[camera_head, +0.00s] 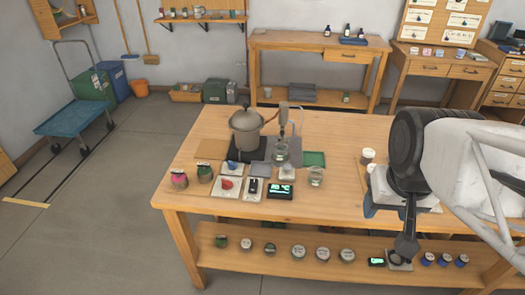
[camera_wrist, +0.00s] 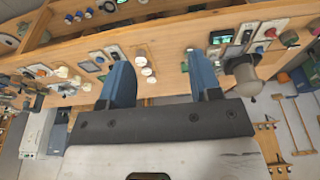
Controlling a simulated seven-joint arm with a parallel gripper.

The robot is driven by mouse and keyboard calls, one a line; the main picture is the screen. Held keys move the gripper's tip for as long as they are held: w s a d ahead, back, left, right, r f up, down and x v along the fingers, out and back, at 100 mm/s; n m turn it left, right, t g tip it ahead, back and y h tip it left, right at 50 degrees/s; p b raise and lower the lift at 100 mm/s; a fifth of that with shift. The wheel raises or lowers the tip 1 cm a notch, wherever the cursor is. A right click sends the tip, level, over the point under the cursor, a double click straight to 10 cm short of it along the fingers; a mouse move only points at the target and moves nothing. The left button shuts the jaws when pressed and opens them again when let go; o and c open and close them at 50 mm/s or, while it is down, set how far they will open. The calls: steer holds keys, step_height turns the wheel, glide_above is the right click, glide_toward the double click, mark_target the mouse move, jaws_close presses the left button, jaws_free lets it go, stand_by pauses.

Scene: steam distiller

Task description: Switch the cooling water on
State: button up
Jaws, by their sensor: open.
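A grey pot (camera_head: 246,128) stands on a dark hot plate with glass condenser parts (camera_head: 283,127) beside it. In front of it lie a blue knob (camera_head: 231,164), a red knob on a white plate (camera_head: 227,184), a black switch on a white plate (camera_head: 252,187) and a green-lit display (camera_head: 280,191). No readable label tells which control is for cooling water. In the wrist view the pot (camera_wrist: 246,77) and red knob (camera_wrist: 271,33) are at the right. My gripper (camera_wrist: 160,65) is open and empty, its blue fingers apart; it is over the table's right part, away from these controls.
White cups (camera_head: 368,156) stand near my arm, which hides the table's right end. The lower shelf (camera_head: 320,267) holds several jars.

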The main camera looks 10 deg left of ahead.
steer(key=w+a+f, duration=0.2)
steer(key=w+a, duration=0.3)
steer(key=w, duration=0.5)
steer(key=g, duration=0.3)
glide_toward(253, 189)
steer(key=shift+s+d, duration=0.3)
steer(key=shift+w+a+f, duration=0.15)
steer(key=shift+a+f, duration=0.25)
steer(key=shift+f, duration=0.1)
steer(key=shift+f, duration=3.8)
